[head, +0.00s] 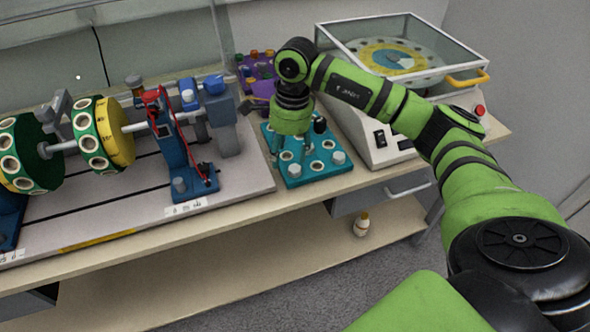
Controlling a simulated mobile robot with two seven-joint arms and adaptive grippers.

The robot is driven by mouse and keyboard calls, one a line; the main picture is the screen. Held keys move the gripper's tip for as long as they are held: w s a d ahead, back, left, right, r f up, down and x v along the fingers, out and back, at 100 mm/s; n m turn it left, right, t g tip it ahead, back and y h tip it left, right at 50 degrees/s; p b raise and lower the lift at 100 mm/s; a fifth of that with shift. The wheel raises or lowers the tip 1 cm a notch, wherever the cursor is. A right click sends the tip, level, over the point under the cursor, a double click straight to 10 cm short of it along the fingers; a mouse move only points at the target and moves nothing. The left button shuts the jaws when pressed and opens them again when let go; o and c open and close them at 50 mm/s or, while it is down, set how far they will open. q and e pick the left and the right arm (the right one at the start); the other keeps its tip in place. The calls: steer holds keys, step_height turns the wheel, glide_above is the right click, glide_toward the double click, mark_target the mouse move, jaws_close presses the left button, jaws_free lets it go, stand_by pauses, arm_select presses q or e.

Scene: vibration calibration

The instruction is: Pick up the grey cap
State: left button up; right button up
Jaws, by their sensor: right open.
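My right gripper (291,152) points down over the teal tray (322,172) and is open. Its fingers hide part of the tray's back left. Small grey caps sit on the tray: one (338,157) at its right edge and one (295,171) at its front left, just below the fingertips. I cannot tell whether the fingers touch any cap or surround one. A black knob-like piece (320,124) stands at the tray's back right. My left gripper is not in view.
The calibration rig (115,130) with green and yellow discs fills the bench's left side. A purple rack (253,72) of coloured pieces stands behind the tray. A glass-covered machine (385,140) stands at right. A small bottle (361,224) stands on the lower shelf.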

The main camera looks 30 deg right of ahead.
mark_target(296, 168)
steer(key=shift+s+d+r+h, duration=0.15)
steer(key=shift+d+h, duration=0.1)
steer(key=shift+d, duration=0.35)
steer(key=shift+w+d+r+h, duration=0.15)
steer(key=shift+d+h, duration=0.1)
steer(key=shift+d, duration=0.3)
steer(key=shift+s+d+f, duration=0.15)
steer(key=shift+s+d, duration=0.05)
steer(key=shift+d, duration=0.05)
steer(key=f, duration=0.2)
steer(key=f+p, duration=0.1)
steer(key=f, duration=0.1)
steer(key=f+p, duration=0.1)
steer(key=f, duration=0.1)
steer(key=shift+w+a+f, duration=0.1)
steer(key=shift+w+f, duration=0.15)
steer(key=shift+f, duration=0.05)
steer(key=c, duration=0.8)
